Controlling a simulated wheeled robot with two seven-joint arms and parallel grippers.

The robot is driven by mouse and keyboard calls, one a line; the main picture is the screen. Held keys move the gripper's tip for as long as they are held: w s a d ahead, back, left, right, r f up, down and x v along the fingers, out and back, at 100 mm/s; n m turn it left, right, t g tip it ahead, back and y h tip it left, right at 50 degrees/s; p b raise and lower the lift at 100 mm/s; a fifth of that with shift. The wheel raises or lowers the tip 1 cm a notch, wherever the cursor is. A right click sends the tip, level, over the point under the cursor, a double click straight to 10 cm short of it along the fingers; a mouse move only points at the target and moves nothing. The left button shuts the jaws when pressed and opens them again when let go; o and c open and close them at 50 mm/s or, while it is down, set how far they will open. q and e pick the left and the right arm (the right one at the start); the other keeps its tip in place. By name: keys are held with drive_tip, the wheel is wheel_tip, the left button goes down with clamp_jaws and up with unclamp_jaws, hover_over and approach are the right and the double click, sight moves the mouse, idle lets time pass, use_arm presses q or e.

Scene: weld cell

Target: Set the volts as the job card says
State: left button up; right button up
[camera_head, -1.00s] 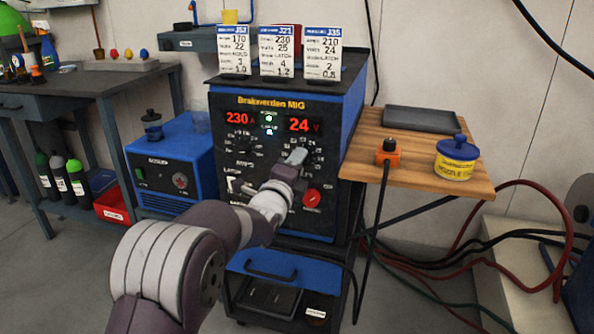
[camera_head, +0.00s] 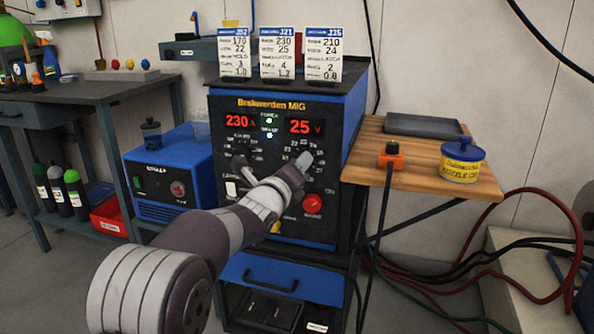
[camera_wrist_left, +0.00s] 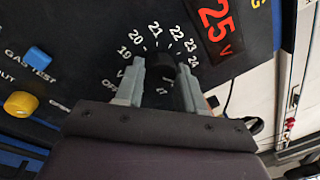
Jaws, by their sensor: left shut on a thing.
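The welder (camera_head: 262,104), marked Brakwerden MIG, stands in the middle of the head view. Its red displays read 230 A and 25 V (camera_head: 305,127); the volts display (camera_wrist_left: 215,25) also reads 25 in the left wrist view. My left gripper (camera_head: 304,160) is shut on the dark volts knob (camera_wrist_left: 162,68), one finger on each side; the fingers hide part of its scale. Three job cards stand on the welder: a left card (camera_head: 235,53) with volts 22, the middle card J21 (camera_head: 276,53) with 230 and 25, and the right card J35 (camera_head: 324,54) with 210 and 24.
A red knob (camera_head: 312,203) sits just below my gripper. In the left wrist view a blue gas test button (camera_wrist_left: 38,58) and a yellow knob (camera_wrist_left: 20,104) are beside it.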

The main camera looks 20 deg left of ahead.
idle(0.3)
use_arm(q)
drive_tip(key=o, duration=1)
drive_tip(key=shift+o, duration=0.2)
drive_tip(key=s+a+p, duration=0.1)
drive_tip(key=s+p, duration=0.2)
drive_tip(key=s, duration=0.9)
drive_tip(key=shift+s+a+f, duration=0.3)
drive_tip(key=shift+s+f, duration=0.05)
